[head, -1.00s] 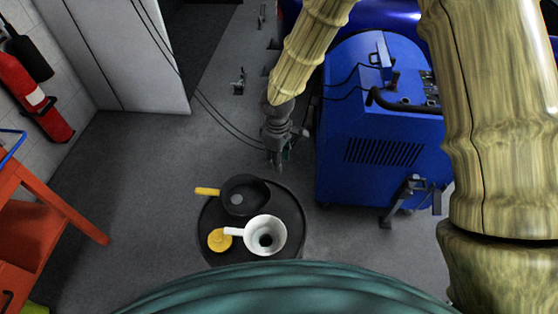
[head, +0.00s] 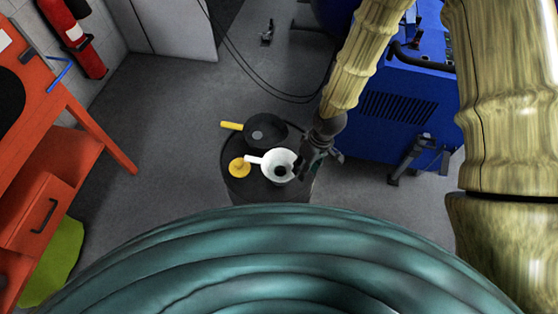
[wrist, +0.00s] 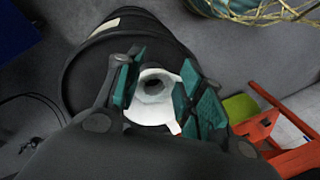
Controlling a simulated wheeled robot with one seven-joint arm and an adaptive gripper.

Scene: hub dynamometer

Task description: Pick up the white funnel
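The white funnel (head: 278,166) lies on the round black drum top (head: 246,186), its handle pointing left in the head view. In the wrist view the white funnel (wrist: 152,88) shows between the two teal finger pads. My gripper (head: 308,165) is at the funnel's right side in the head view. In the wrist view my gripper (wrist: 165,90) is open, with a pad on either side of the funnel. I cannot tell whether either pad touches it.
A black pan (head: 265,131) with a yellow handle and a yellow round object (head: 239,168) share the drum top. A blue machine (head: 400,110) stands to the right. An orange cart (head: 60,130) and a fire extinguisher (head: 82,45) are at left.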

